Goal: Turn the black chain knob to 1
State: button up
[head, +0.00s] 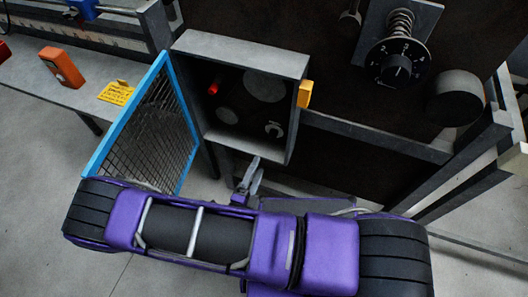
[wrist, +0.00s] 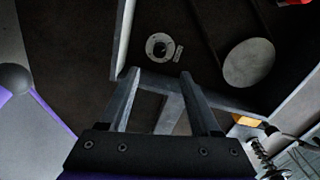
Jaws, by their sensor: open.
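A round black dial (head: 398,64) with white numbers sits on a grey plate at the upper right of the head view, a coil spring behind it. Its light mark points roughly upward; the exact number is too small to read. An open-fronted grey box (head: 288,58) holds a small dark knob on a pale ring (head: 273,130), also in the wrist view (wrist: 160,47) with a small plate beside it. I cannot tell which is the chain knob. My gripper (head: 252,172) is open and empty below the box's front lower edge; its fingers (wrist: 158,76) point toward the small knob, apart from it.
A blue-framed mesh door (head: 140,130) stands open left of the box. A red button (head: 213,89) and pale discs are inside the box. A yellow block (head: 305,94) sits on its right side. A dark cylinder (head: 455,97) juts out below the dial.

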jog(key=v, duration=0.5)
jog(key=shift+s+a, duration=0.1)
jog(key=shift+s, duration=0.15)
dwell(0.3)
